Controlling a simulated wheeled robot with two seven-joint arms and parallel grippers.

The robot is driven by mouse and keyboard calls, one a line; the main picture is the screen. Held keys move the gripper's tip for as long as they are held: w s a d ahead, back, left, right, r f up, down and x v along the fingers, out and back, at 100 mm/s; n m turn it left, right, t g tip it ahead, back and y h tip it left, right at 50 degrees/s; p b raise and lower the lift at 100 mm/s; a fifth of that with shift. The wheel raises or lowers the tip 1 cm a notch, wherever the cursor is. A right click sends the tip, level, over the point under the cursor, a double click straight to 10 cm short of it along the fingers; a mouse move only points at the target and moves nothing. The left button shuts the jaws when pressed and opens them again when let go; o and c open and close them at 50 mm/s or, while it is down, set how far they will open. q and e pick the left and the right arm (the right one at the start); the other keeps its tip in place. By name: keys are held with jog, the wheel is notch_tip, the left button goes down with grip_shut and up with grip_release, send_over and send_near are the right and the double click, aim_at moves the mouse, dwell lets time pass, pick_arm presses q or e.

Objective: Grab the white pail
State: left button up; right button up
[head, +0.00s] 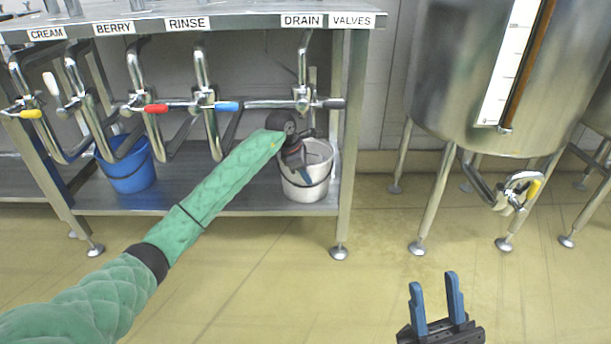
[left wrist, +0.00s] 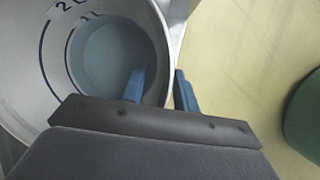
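The white pail (head: 319,170) stands on the lower shelf of the metal rack, under the DRAIN label. In the left wrist view the pail (left wrist: 25,75) fills the upper left, with dark scale marks inside its pale wall. My left gripper (head: 303,176) is at the pail's mouth, partly hidden by its own wrist. In the left wrist view its blue fingers (left wrist: 160,90) are apart, one inside the pail and one outside, with the rim between them. My right gripper (head: 435,298) is open and empty over the floor at lower right, away from the pail.
A blue pail (head: 127,165) sits on the lower shelf (head: 225,193) at left. Pipes and coloured valve handles (head: 191,106) hang above the shelf. A rack leg (head: 346,150) stands just right of the white pail. A steel tank (head: 455,75) on legs is at right. The floor in front is clear.

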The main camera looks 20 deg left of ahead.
pick_arm(q)
jog(key=shift+c, duration=0.4)
grip_shut()
jog(key=shift+r, duration=0.15)
dwell(0.8)
